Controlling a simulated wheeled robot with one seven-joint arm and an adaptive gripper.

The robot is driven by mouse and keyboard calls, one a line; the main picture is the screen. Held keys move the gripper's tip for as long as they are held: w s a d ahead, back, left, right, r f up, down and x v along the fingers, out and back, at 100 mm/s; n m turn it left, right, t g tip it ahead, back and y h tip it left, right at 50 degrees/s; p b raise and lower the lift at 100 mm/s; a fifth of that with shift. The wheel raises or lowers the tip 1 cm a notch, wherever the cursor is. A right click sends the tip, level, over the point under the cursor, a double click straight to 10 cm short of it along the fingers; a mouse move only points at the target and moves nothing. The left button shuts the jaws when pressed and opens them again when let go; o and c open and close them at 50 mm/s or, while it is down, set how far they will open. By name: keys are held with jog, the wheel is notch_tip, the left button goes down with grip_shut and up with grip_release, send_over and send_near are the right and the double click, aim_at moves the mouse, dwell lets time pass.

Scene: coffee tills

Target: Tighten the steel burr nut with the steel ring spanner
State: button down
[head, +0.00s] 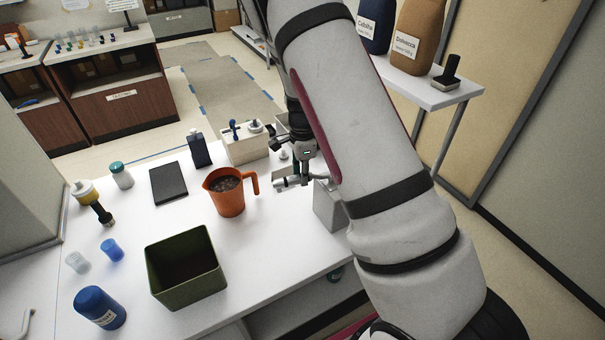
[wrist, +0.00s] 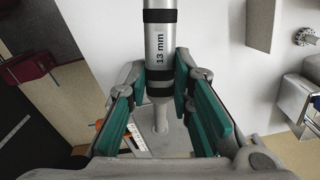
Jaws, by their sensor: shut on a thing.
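The steel ring spanner (wrist: 161,50) has a thick silver handle with black bands and the mark "13 mm". In the wrist view it runs from the top edge down between the green pads of my gripper (wrist: 162,108). My gripper is shut on it. The handle narrows to a neck below the bands, and I cannot make out the ring end clearly. In the head view my gripper (head: 301,172) is above the right end of the white table, with the silver handle beneath it. I cannot identify the steel burr nut with certainty in either view.
An orange jug (head: 229,200) stands left of my gripper, with a green bin (head: 184,279) in front. A pale box (head: 246,150) with small tools is behind. A grey block (head: 328,208) stands close on the right. A toothed steel part (wrist: 306,37) shows in the wrist view.

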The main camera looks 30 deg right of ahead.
jog(key=shift+r, duration=0.6)
jog(key=shift+r+p, duration=0.3)
jog(key=shift+r, duration=2)
